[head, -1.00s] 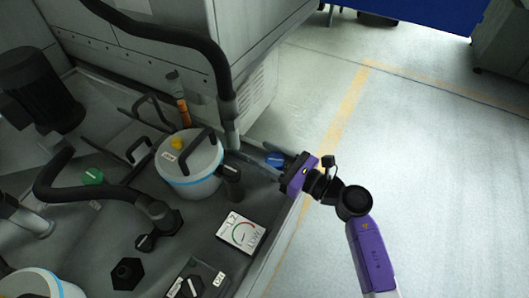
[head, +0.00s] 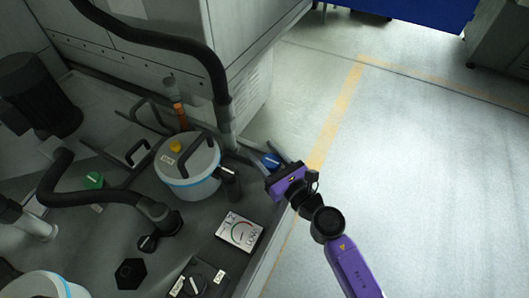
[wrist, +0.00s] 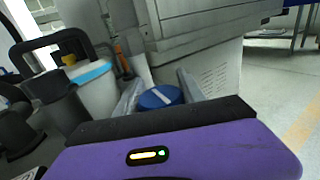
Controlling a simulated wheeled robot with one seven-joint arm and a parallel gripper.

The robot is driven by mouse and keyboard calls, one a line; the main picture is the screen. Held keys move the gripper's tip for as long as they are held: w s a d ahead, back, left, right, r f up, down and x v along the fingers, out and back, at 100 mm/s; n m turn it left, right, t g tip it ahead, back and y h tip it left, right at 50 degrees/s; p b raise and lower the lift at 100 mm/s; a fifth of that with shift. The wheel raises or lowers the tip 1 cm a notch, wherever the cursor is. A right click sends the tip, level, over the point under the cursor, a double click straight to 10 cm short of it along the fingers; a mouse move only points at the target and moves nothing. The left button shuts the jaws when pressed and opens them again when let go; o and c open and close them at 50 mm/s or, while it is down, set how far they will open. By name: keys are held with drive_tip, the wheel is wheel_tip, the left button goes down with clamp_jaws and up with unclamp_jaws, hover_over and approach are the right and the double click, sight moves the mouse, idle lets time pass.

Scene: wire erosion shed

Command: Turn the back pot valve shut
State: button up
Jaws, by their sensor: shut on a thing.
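A round blue knob (head: 270,160) with a pale stripe sits at the right edge of the machine deck, beside the back pot (head: 188,168), a white lidded pot with a blue band. In the wrist view the blue knob (wrist: 158,97) lies between my two grey fingers. My gripper (head: 272,166) is shut on it, with the purple palm close to it. The wrist view also shows the back pot (wrist: 98,88) at left. The knob's lower part is hidden behind the palm.
A black capped fitting (head: 231,183) stands between pot and gripper. A black hose (head: 215,70) comes down behind the pot beside a grey cabinet (head: 240,60). The floor at right is clear.

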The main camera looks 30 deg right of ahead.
sight(277, 168)
drive_tip(key=o, duration=1.4)
drive_tip(key=s, duration=0.4)
drive_tip(key=s+d+b, duration=0.1)
drive_tip(key=s, duration=0.1)
drive_tip(key=shift+s+f, duration=0.15)
drive_tip(key=shift+s, duration=0.7)
